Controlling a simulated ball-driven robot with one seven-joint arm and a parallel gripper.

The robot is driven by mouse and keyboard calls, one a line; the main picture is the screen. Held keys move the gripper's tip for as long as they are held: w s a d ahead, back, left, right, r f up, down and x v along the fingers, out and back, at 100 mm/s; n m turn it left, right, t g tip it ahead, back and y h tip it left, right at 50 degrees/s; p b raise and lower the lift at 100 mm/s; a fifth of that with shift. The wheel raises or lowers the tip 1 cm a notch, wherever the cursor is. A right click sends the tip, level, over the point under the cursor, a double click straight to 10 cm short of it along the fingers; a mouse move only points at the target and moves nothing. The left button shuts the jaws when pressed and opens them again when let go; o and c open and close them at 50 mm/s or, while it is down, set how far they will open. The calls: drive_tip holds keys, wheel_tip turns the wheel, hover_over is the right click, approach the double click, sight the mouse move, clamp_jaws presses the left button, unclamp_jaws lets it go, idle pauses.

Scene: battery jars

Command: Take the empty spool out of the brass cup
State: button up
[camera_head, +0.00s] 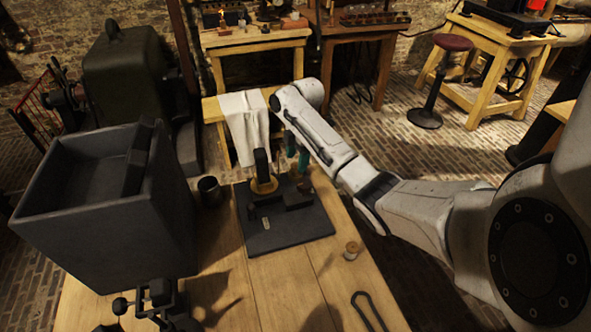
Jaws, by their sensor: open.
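A small tan, spool-like piece (351,250) stands on the wooden bench, to the right of a black base plate. It is too small to tell whether a cup is around its lower part. A brass-coloured round part (265,186) sits at the foot of a dark upright on the plate; I cannot tell if it is the brass cup. My gripper (297,153), with teal fingers, is open and points down over the back right of the plate. It is behind and left of the tan piece, apart from it. Whether anything is between the fingers is unclear.
The black plate (262,238) carries a dark fixture. A large grey open box (95,235) fills the left. A dark cup (209,191) stands beside it. A black looped tool (368,308) and a clamp (160,300) are at the front. The bench's front middle is mostly clear.

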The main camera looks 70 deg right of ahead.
drive_tip(key=shift+a+f, duration=0.1)
drive_tip(key=shift+f, duration=0.95)
drive_tip(key=shift+w, duration=0.1)
drive_tip(key=c, duration=1.1)
drive_tip(key=shift+r, duration=0.1)
drive_tip(key=shift+r, duration=0.5)
drive_tip(key=shift+s+a+r+p, duration=1.35)
drive_tip(key=shift+s+r+p, duration=0.35)
drive_tip(key=shift+s+r, duration=0.25)
drive_tip(key=shift+s+a+r+p, duration=1.3)
drive_tip(key=shift+s+r+p, duration=0.45)
drive_tip(key=shift+s+r, duration=0.2)
drive_tip(key=shift+s+a+r+p, duration=1.35)
drive_tip(key=shift+s+r+p, duration=0.45)
drive_tip(key=shift+r, duration=0.25)
